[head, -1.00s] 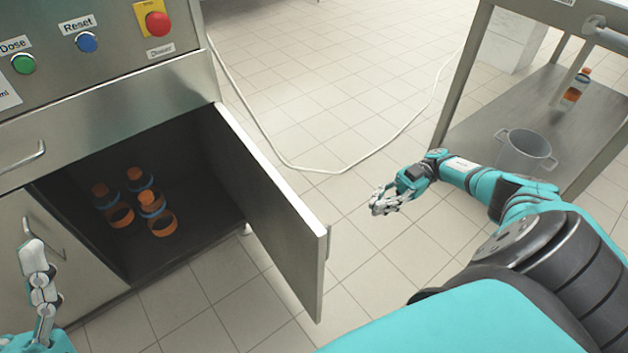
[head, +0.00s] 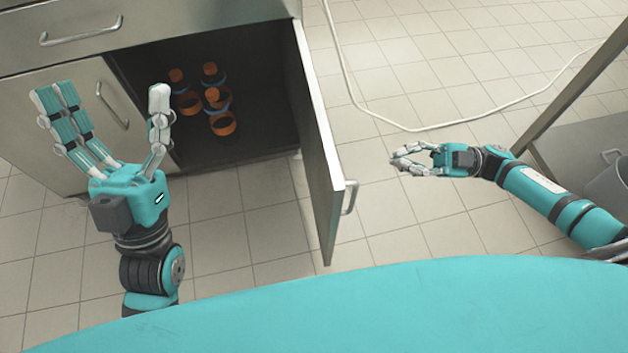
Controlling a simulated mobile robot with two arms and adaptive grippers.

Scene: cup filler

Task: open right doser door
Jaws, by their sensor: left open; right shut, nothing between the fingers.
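The right doser door (head: 322,135) stands swung wide open, with its handle (head: 349,197) on the outer face near the free edge. The dark cabinet (head: 255,105) behind it is exposed. My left gripper (head: 108,105) is open and empty, in front of the closed left door (head: 50,125) and left of the opening. My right gripper (head: 393,160) is shut and empty, to the right of the open door and apart from its handle.
A drawer with a handle (head: 80,36) is above the doors. A white cable (head: 350,90) lies on the tiled floor (head: 440,230). A metal cart (head: 580,140) with a grey bucket (head: 608,185) is at right.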

